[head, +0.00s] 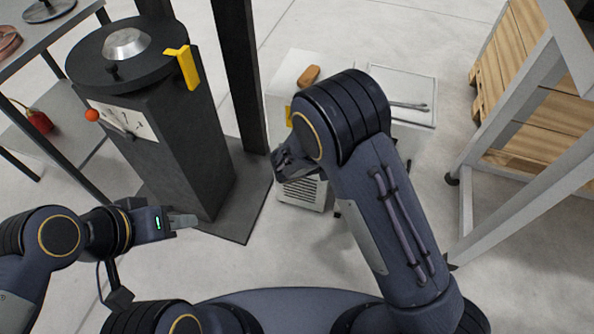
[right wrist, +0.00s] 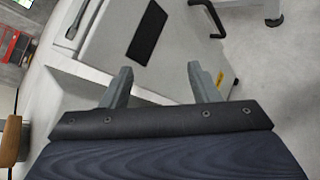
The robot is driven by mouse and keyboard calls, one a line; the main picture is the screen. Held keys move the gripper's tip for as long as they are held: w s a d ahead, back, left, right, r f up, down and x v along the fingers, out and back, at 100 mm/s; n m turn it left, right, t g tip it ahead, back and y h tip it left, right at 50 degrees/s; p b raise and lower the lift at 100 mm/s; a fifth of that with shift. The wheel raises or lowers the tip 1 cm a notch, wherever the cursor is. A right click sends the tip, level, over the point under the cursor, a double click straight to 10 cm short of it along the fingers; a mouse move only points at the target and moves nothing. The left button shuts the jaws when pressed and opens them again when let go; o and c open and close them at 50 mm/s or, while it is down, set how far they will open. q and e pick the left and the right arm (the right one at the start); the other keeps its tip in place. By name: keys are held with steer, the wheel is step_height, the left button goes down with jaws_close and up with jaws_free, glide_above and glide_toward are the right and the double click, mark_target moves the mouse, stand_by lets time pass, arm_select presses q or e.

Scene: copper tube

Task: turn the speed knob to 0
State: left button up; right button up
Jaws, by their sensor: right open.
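No speed knob can be made out for sure. A white panel with dark markings (head: 122,119) is on the front of a black pedestal (head: 185,150); a small orange ball (head: 92,115) sticks out at its left side. My left gripper (head: 183,221) is below and in front of the pedestal, apart from it; its fingers point right and whether they are parted cannot be told. My right gripper (right wrist: 162,85) is open and empty, with a pale box (right wrist: 172,45) beyond its fingers. In the head view the right forearm partly hides the right hand.
A black turntable (head: 90,62) with a silver dome (head: 127,43) and a yellow bracket (head: 183,66) tops the pedestal. A dark post (head: 238,70) stands behind. A pale machine (head: 290,75) with a brown handle (head: 309,75) is beyond my right arm. Wooden pallets (head: 545,110) are right.

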steer(key=w+a+f+n+t+y+b, duration=0.3)
steer(key=a+f+n+t+y+b, duration=0.25)
steer(key=a+f+n+t, duration=0.85)
arm_select(q)
step_height(320, 180, down, 10)
steer(key=b, duration=0.2)
steer(key=shift+r, duration=0.15)
arm_select(e)
steer(key=w+f+m+g, duration=0.1)
steer(key=w+f+g, duration=0.1)
steer(key=w, duration=0.5)
steer(key=shift+w+d+f+m+g, duration=0.15)
steer(key=shift+f+m+g, duration=0.25)
steer(key=shift+g, duration=0.5)
steer(key=shift+c, duration=0.3)
steer(key=c, duration=0.9)
